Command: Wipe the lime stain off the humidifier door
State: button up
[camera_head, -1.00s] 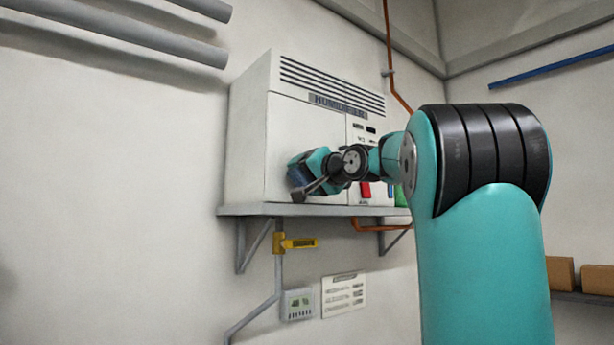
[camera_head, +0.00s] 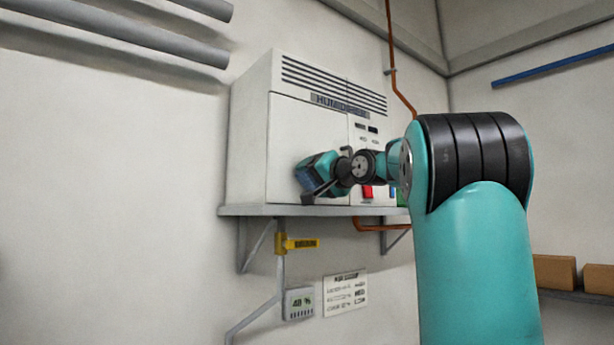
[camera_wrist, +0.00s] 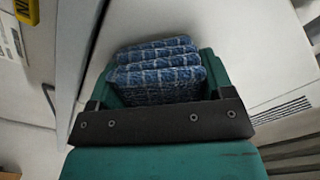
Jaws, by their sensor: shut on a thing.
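The humidifier (camera_head: 250,140) is a white cabinet on a wall shelf, with its pale door (camera_head: 300,125) on the front left. My gripper (camera_head: 312,178) is at the lower right part of the door and hides that area. In the wrist view my gripper (camera_wrist: 158,88) is shut on a folded blue patterned cloth (camera_wrist: 160,75), which faces the pale door surface (camera_wrist: 235,45). I cannot tell for sure whether the cloth touches the door. No lime stain shows on the visible part of the door.
The grey shelf (camera_head: 250,211) juts out just below my gripper. A yellow valve handle (camera_head: 300,244), a small meter (camera_head: 298,303) and a notice (camera_head: 345,293) are beneath it.

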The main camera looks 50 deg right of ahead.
jog(key=shift+s+d, duration=0.2)
jog(key=shift+d, duration=0.5)
jog(key=shift+w, duration=0.1)
jog(key=shift+a, duration=0.1)
jog(key=shift+w+a, duration=0.1)
jog(key=shift+a, duration=0.15)
jog(key=shift+w+a+b, duration=0.25)
jog(key=shift+a+b, duration=0.1)
jog(key=shift+a, duration=0.5)
jog(key=shift+w+a+b, duration=0.2)
jog(key=shift+a+b, duration=0.15)
jog(key=shift+a, duration=0.45)
